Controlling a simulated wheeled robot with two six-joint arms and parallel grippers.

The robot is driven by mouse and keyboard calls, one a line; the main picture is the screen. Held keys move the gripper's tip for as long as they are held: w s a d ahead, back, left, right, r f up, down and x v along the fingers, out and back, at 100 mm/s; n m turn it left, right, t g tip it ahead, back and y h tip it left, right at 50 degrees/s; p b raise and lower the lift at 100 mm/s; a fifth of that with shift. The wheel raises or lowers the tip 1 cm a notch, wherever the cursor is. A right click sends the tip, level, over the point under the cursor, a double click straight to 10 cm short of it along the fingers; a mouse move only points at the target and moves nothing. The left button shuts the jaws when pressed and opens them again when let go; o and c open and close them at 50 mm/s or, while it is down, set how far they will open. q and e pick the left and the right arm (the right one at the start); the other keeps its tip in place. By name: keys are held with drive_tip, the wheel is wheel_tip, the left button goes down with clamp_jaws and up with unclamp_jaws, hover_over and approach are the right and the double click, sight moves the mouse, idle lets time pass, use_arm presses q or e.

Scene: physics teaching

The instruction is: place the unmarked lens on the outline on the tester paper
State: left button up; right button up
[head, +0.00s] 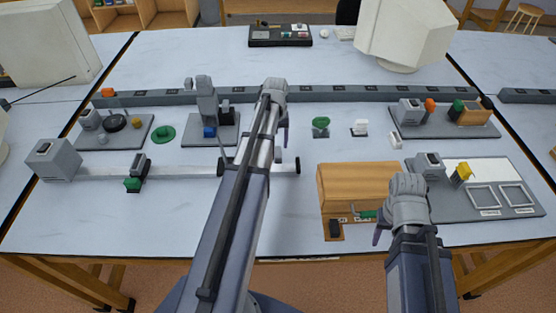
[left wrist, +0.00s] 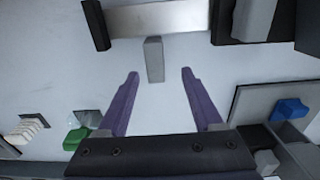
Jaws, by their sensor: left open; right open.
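I cannot tell which piece is the unmarked lens. A green-based upright piece (head: 320,126) stands right of my left arm; its green part (left wrist: 75,138) shows lower left in the left wrist view. A white piece (head: 360,128) stands beside it. A bright white panel (head: 470,169), possibly the tester paper, lies on the grey board at right; no outline is readable on it. My left gripper (left wrist: 159,74) is open and empty above the table, a small grey block (left wrist: 154,60) lying below between its fingertips. My right gripper (head: 382,229) is open at the wooden box's right front.
The wooden box (head: 350,183) stands at front centre. The grey board (head: 449,212) carries a yellow block (head: 461,172) and two framed squares. A metal rail (head: 187,171) runs left of my left arm. A blue block (head: 209,132) sits on a stand. Clear table lies around the green-based piece.

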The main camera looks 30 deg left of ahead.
sight(278, 151)
use_arm(q)
drive_tip(key=f+b, duration=0.3)
drive_tip(key=d+f+b, duration=0.1)
drive_tip(key=f, duration=0.1)
drive_tip(key=shift+s+b, duration=0.15)
drive_tip(key=shift+b, duration=0.15)
clamp_jaws()
idle(0.4)
